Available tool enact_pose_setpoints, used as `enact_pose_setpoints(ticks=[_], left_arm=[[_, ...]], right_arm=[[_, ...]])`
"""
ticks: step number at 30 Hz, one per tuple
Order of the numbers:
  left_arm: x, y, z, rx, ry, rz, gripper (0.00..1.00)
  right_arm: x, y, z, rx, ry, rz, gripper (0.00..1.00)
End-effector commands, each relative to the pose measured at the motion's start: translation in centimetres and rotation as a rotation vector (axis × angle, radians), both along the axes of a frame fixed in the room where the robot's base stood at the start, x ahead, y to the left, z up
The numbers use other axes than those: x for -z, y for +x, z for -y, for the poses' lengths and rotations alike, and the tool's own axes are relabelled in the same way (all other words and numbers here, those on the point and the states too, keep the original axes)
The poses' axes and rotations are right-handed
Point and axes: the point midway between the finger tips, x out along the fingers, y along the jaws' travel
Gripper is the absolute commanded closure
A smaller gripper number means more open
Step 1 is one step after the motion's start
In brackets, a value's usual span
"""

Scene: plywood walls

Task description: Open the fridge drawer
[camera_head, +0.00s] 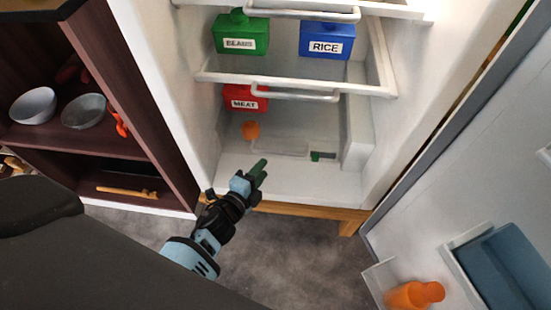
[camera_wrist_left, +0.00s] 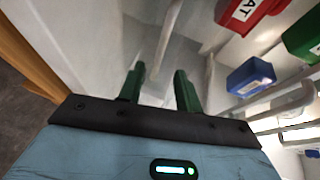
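The white fridge (camera_head: 290,183) stands open, with its door swung out to the right. White drawer fronts with bar handles show at the upper level (camera_head: 300,15) and the middle level (camera_head: 295,96); a fainter pale bar (camera_head: 280,151) lies low in the bottom space. My left gripper (camera_head: 260,170) is at the fridge's lower front edge, below the middle handle. In the left wrist view my left gripper (camera_wrist_left: 160,75) has its green fingers apart with nothing between them. A white bar (camera_wrist_left: 170,32) shows beyond the fingertips, apparently not touched. My right gripper is not in view.
Green (camera_head: 241,36), blue (camera_head: 326,41) and red (camera_head: 244,99) labelled containers sit inside the fridge. The open door (camera_head: 480,190) holds an orange bottle (camera_head: 413,295). A dark wooden cabinet (camera_head: 135,100) with bowls stands at left. Grey floor (camera_head: 290,250) is free in front.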

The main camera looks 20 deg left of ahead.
Motion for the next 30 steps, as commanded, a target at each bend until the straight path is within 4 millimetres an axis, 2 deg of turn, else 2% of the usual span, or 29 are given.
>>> enact_pose_setpoints(ticks=[8,21,30], left_arm=[[0.0,0.8,0.1,0.001,0.003,0.004,0.66],[1.3,6.5,0.8,0.001,0.001,0.002,0.66],[1.4,7.7,0.9,0.000,0.001,0.001,0.66]], right_arm=[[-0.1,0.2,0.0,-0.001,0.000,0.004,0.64],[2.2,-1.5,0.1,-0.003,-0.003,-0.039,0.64],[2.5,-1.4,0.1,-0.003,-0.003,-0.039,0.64]])
